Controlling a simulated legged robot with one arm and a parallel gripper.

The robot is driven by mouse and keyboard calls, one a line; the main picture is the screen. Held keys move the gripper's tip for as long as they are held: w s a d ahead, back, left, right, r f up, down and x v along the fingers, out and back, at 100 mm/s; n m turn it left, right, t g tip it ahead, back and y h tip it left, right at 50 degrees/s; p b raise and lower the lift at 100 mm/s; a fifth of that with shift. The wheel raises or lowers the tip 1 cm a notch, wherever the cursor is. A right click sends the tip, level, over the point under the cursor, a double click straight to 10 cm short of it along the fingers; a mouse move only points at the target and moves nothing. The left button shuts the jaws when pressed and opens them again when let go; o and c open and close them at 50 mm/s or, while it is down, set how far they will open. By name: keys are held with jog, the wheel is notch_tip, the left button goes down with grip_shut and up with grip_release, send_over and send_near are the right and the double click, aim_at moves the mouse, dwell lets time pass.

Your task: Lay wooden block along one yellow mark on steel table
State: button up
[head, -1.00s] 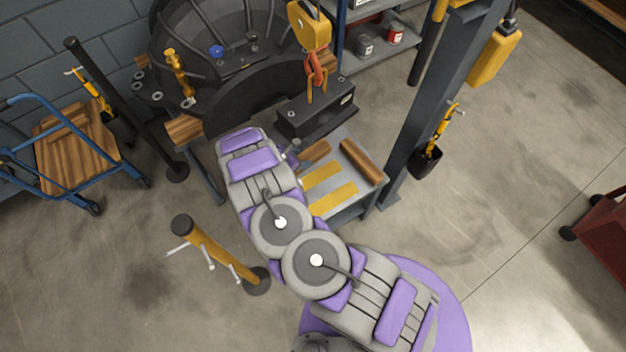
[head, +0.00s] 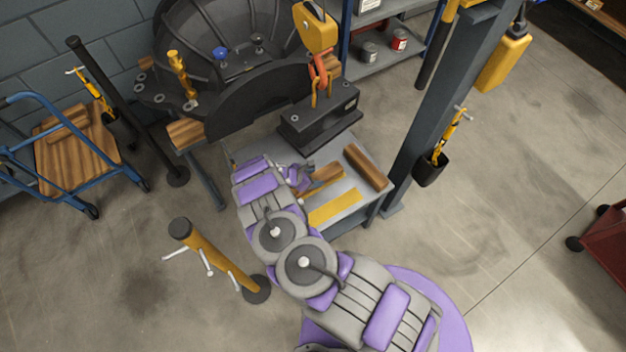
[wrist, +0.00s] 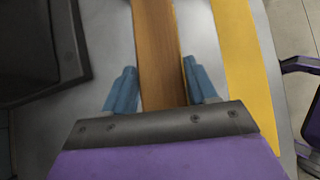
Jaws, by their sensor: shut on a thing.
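My gripper (wrist: 163,92) is shut on a wooden block (wrist: 157,50), with a blue finger on each side of it. In the head view the held block (head: 328,174) is over the steel table (head: 345,190), where the farther yellow mark is mostly hidden by the block and gripper. The nearer yellow mark (head: 335,207) is bare. It also shows in the wrist view (wrist: 245,60), right of the block and roughly parallel to it. I cannot tell whether the block touches the table. A second wooden block (head: 366,168) lies at the table's right side.
A black steel block (head: 320,118) under a yellow hoist hook (head: 315,32) stands just behind the marks. A dark post (head: 430,120) rises right of the table. A yellow stand (head: 215,255) is at the front left. The large black casing (head: 235,90) is behind.

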jog(key=shift+f, duration=0.65)
jog(key=o, duration=1.4)
jog(key=shift+d, duration=0.1)
jog(key=shift+r, duration=0.1)
jog(key=p+v, duration=0.2)
jog(key=v, duration=1)
